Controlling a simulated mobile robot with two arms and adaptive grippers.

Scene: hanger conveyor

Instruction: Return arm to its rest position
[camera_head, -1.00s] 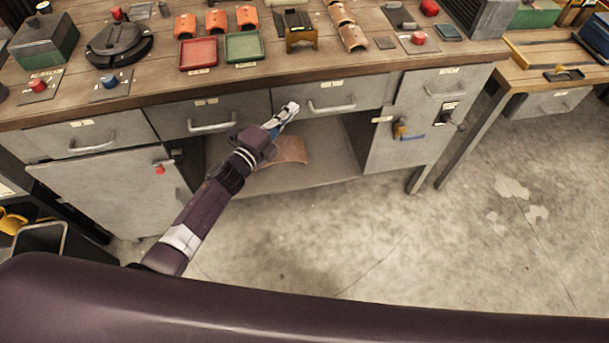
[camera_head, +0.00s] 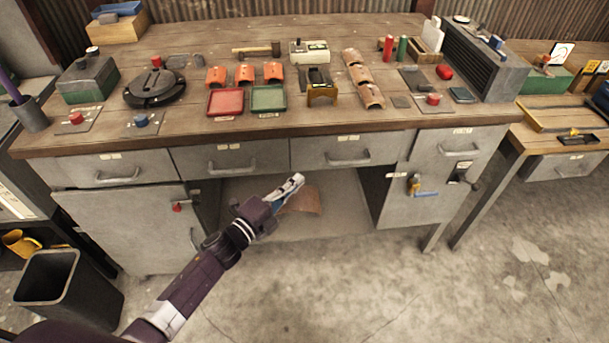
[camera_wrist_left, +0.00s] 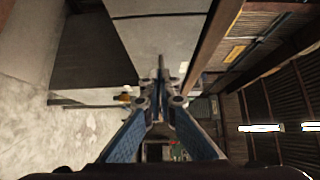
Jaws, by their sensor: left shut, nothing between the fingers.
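My left arm comes in from the lower left in the head view. Its gripper (camera_head: 292,187) is shut and empty, in front of the open bay under the workbench (camera_head: 180,140), below the bench top and the drawers. In the left wrist view the two blue-sided fingers of the left gripper (camera_wrist_left: 160,75) meet at their tips with nothing between them. A curved brownish piece (camera_head: 304,201) lies on the floor of the bay, just beyond the gripper. My right gripper is not in view.
Red (camera_head: 225,102) and green (camera_head: 268,98) trays and several orange parts stand on the bench. A black bin (camera_head: 62,288) stands on the floor at left. A second table (camera_head: 560,140) is at right. The concrete floor (camera_head: 400,290) in front is clear.

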